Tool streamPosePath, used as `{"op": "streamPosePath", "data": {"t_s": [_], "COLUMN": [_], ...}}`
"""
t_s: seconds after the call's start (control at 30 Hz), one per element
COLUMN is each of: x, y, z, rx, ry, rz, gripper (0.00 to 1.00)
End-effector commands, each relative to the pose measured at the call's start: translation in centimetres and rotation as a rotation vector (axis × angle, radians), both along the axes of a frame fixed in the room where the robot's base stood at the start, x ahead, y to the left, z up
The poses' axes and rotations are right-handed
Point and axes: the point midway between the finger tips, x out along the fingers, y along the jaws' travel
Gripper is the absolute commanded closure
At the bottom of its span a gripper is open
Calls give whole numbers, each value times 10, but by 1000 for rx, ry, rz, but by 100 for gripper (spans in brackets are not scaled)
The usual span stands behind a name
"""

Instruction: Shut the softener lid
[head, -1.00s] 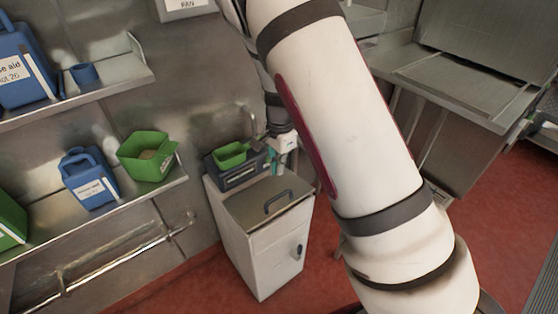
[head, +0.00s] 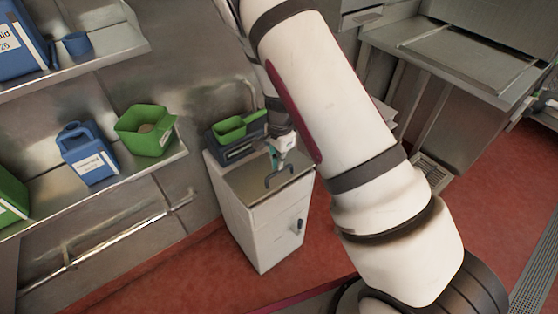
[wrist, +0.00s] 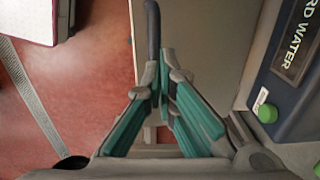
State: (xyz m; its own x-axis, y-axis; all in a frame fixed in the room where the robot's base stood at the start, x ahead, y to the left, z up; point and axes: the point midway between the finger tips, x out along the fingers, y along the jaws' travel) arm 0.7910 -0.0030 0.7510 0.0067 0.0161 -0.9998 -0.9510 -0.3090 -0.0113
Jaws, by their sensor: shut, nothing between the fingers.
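The softener is a white cabinet (head: 265,230) against the steel wall in the head view. Its grey lid (head: 237,183) lies across the top, with a dark bar handle (head: 267,182); I cannot tell if it is fully seated. My gripper (head: 279,163) is over the lid, close behind the handle. In the wrist view the teal fingers of my gripper (wrist: 163,78) come together at the tips, with nothing between them. The dark handle (wrist: 153,30) shows just beyond the tips; I cannot tell if they touch it. The lid (wrist: 207,35) is pale there.
A shelf (head: 150,168) with blue and green containers is at left. Red floor (head: 335,240) is open in front.

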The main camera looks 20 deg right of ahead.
Motion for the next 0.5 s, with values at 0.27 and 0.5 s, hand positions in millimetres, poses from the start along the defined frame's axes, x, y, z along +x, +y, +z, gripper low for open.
{"op": "streamPosePath", "data": {"t_s": [0.27, 0.5], "x": [-16, -18], "y": [-6, -6], "z": [-28, -29], "rx": [2, -1], "ry": [2, 0], "rz": [-2, 0], "gripper": [100, 100]}}
